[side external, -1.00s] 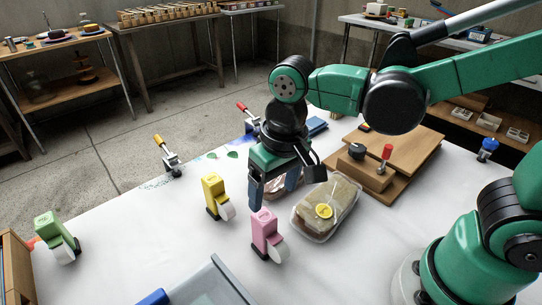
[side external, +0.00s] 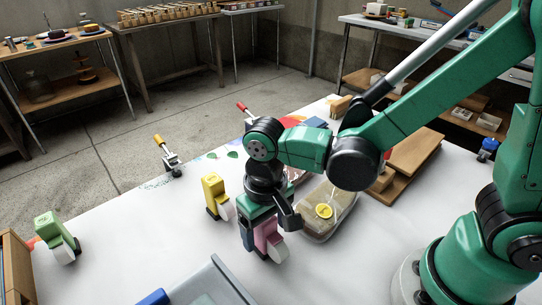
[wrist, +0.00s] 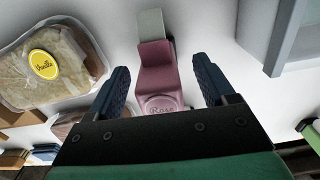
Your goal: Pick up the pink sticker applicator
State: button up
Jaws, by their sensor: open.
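The pink sticker applicator (side external: 266,237) stands on the white table, partly hidden behind my gripper in the side view. In the wrist view the pink applicator (wrist: 158,78), with a label reading "Rose", sits between my two blue fingers. My gripper (wrist: 163,80) is open, with a finger on each side of the applicator and a visible gap at each side. In the side view my gripper (side external: 259,236) is low over the applicator.
A yellow applicator (side external: 213,194) stands to the left and a green one (side external: 54,234) at the far left. A clear package with a yellow "Vanilla" sticker (side external: 324,211) lies close on the right. A grey tray (side external: 222,273) is at the front. Bare table lies between green and yellow.

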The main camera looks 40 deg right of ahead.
grip_shut()
jog(key=shift+r, duration=0.1)
dwell(0.3)
notch_tip(320, 180, up, 20)
dwell(0.5)
